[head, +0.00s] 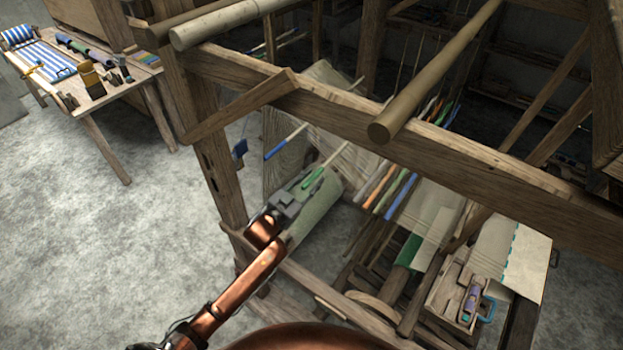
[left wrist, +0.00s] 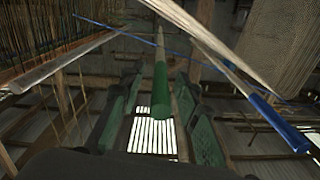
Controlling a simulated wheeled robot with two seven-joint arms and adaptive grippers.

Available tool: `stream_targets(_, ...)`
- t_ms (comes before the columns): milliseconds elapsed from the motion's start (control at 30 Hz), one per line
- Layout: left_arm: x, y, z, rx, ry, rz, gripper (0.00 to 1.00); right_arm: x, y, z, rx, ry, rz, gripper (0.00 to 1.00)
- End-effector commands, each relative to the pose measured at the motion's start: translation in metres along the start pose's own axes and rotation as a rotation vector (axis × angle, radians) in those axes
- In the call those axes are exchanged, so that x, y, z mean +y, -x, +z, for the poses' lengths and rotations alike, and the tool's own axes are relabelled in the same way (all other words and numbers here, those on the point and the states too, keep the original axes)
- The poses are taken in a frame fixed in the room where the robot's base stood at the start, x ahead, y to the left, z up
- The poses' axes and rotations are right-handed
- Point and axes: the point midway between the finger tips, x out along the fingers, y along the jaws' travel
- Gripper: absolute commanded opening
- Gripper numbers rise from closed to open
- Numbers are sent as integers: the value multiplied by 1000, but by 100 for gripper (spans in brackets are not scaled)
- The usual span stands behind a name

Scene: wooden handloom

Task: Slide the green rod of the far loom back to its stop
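The green rod (head: 314,179) shows in the head view as a short green handle on a pale shaft, beside the rolled greenish cloth of the large wooden loom. In the left wrist view, its green end (left wrist: 161,92) points towards the camera, and the pale shaft runs away behind it. My left gripper (head: 302,191) is at the green handle. In the wrist view, its two fingers stand on either side of the green end, with a visible gap on both sides. The rod's stop cannot be made out. My right gripper is not in view.
A blue-handled rod (head: 284,142) lies close by, and it shows right of my fingers in the wrist view (left wrist: 279,124). A thick loom beam (head: 345,112) crosses above. A shuttle-like purple piece (head: 470,302) lies at lower right. A side table (head: 110,108) stands at far left.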

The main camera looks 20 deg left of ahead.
Motion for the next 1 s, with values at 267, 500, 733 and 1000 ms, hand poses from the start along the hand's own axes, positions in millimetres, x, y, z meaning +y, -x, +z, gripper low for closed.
stream_targets(267,-1,1,0,0,0,-2,26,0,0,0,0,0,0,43)
stream_targets(500,-1,1,0,0,0,-2,10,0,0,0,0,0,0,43)
stream_targets(733,-1,1,0,0,0,-2,0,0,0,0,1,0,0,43)
stream_targets(1000,-1,1,0,0,0,-2,0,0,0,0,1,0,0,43)
